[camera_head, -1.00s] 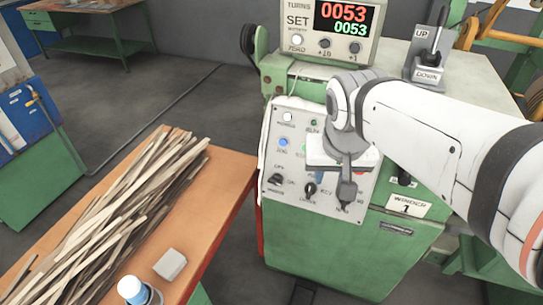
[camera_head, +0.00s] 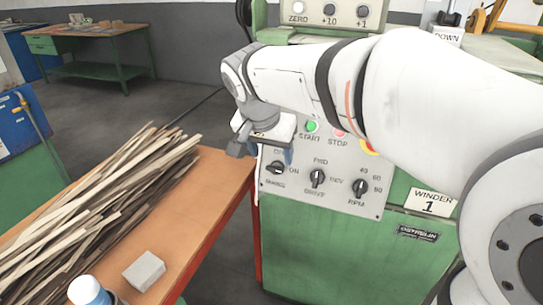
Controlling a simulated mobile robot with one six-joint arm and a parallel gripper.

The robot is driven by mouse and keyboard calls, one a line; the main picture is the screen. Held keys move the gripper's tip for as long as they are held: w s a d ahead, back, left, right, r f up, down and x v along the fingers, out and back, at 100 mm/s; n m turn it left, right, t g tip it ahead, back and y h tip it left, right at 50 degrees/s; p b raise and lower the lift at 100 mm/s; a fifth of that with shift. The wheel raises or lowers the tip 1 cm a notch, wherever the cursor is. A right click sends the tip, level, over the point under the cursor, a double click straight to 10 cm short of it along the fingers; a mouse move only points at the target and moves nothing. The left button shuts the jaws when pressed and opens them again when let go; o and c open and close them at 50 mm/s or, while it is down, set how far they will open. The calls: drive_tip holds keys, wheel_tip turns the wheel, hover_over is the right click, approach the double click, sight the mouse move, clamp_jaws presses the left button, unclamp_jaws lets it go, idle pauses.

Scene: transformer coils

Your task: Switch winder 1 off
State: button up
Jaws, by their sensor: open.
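The winder 1 control panel (camera_head: 330,200) faces me on the front of a green cabinet. Its label, WINDER 1 (camera_head: 431,203), is at the right. The lower left black rotary switch (camera_head: 277,168) has ON on its right; the lettering above it is mostly hidden. I cannot tell its exact pointer direction. A green START button (camera_head: 311,126) and a STOP button (camera_head: 339,133), partly covered by my arm, sit above. My gripper (camera_head: 276,150) is open, in front of the panel's upper left and just above the rotary switch. Its fingers are mostly hidden; no contact shows.
FWD/REV (camera_head: 317,177) and RPM (camera_head: 358,187) knobs sit right of the switch. An orange-topped table (camera_head: 208,215) at left bears wooden strips (camera_head: 100,200), a grey block (camera_head: 144,271) and a bottle (camera_head: 88,291). My arm covers the panel's top.

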sight(275, 168)
drive_tip(key=shift+b+x, duration=0.3)
drive_tip(key=shift+x, duration=2.1)
drive_tip(key=shift+r, duration=0.1)
drive_tip(key=shift+c, duration=0.2)
drive_tip(key=c, duration=1)
drive_tip(key=shift+o, duration=0.2)
